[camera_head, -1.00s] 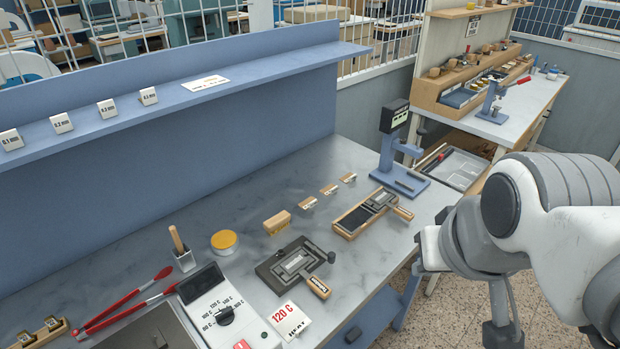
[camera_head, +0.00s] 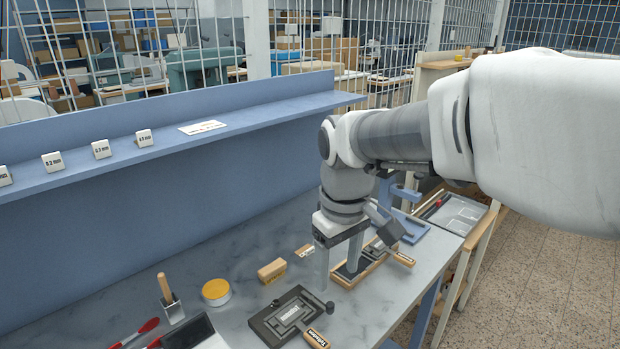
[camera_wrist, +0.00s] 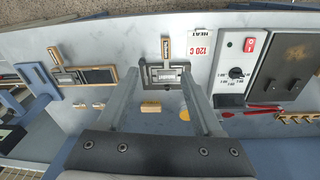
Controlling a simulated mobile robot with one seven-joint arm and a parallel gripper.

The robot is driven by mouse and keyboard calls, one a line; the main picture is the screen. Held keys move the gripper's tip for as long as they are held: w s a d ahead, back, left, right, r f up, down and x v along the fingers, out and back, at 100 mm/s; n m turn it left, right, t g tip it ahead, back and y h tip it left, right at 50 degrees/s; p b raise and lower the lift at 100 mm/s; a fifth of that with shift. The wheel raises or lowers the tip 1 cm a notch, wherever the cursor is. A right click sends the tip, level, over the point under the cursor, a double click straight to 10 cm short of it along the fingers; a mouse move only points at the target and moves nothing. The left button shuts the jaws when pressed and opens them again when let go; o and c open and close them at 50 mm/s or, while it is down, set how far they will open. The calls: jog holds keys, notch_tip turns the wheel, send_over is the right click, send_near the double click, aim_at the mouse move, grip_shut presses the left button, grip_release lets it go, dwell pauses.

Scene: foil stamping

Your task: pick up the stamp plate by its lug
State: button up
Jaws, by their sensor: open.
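A dark plate-like frame (camera_head: 268,322) with a pale metal rectangle (camera_head: 289,317) in its middle lies on the bench; I take that rectangle to be the stamp plate. A labelled wooden handle (camera_head: 316,339) sticks out of the frame. I cannot make out which part is the lug. In the wrist view the dark frame (camera_wrist: 150,86) and its pale centre (camera_wrist: 166,75) appear between my fingers. My gripper (camera_head: 339,275) points down, open and empty, above the bench near the frame and a wooden tray. It also shows in the wrist view (camera_wrist: 160,82).
The wooden tray (camera_head: 344,279) with a dark bed lies right of the frame. A wooden block (camera_head: 272,270), a yellow-topped tin (camera_head: 216,291) and a wooden-handled tool (camera_head: 166,290) stand left and behind. A control box (camera_wrist: 234,70) is beside a 120 C card (camera_wrist: 200,48). The blue shelf (camera_head: 240,115) overhangs behind.

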jog(key=w+a+f+n+g, duration=0.1)
jog(key=w+a+f+n, duration=0.1)
jog(key=w+a+f, duration=0.15)
jog(key=b, duration=0.2)
send_over(313, 334)
jog(key=f, duration=0.8)
jog(key=s+f, duration=0.1)
jog(key=f, duration=0.3)
jog(key=shift+d, duration=0.2)
jog(key=shift+w+a+f, duration=0.1)
jog(key=shift+w+f, duration=0.15)
jog(key=shift+f, duration=1.15)
jog(key=shift+w+a+f, duration=0.1)
jog(key=shift+w+f, duration=0.1)
jog(key=shift+f, duration=1.2)
grip_shut()
jog(key=shift+r, duration=0.1)
